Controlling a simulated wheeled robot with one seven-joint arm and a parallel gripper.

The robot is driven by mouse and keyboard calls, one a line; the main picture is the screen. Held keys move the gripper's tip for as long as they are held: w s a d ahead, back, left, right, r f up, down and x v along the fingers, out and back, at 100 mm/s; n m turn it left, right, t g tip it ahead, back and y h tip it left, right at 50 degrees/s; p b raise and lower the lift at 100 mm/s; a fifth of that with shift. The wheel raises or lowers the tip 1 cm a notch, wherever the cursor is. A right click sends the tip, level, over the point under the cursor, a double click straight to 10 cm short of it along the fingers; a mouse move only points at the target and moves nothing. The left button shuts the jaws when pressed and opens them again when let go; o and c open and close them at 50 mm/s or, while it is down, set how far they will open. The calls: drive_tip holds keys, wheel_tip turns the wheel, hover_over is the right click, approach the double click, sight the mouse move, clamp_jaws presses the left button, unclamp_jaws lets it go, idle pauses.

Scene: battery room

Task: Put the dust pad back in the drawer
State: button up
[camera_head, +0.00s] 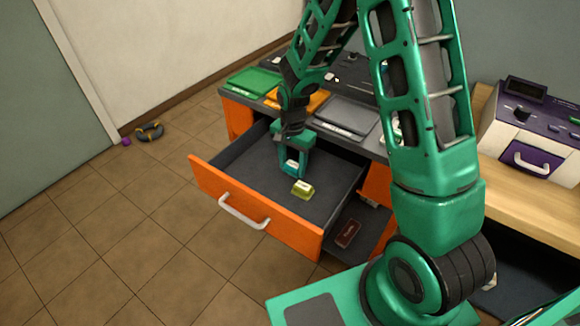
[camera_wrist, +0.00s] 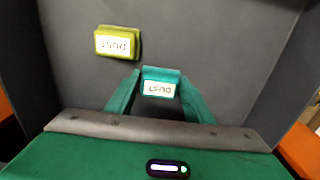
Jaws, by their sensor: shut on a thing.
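The dust pad is a small teal block with a white label reading "DUST" (camera_wrist: 160,83); it sits between my gripper's fingertips in the wrist view. In the head view the pad (camera_head: 291,166) shows at the lower end of my gripper (camera_head: 291,170). My gripper points down inside the open orange drawer (camera_head: 275,235) with its dark grey floor, and is shut on the pad. I cannot tell whether the pad touches the drawer floor. A yellow-green block (camera_head: 303,190) with a white label lies on the drawer floor beside it; it also shows in the wrist view (camera_wrist: 117,42).
The counter above holds a green tray (camera_head: 252,82), an orange tray and a grey tray (camera_head: 345,116). A lower compartment holds a dark red item (camera_head: 348,233). A purple and white device (camera_head: 540,135) stands on the wooden bench at right. The drawer floor has free room.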

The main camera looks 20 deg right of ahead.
sight(293, 165)
drive_tip(key=shift+f, duration=0.4)
drive_tip(key=o, duration=1)
wheel_tip(293, 165, up, 12)
drive_tip(key=shift+r, duration=0.1)
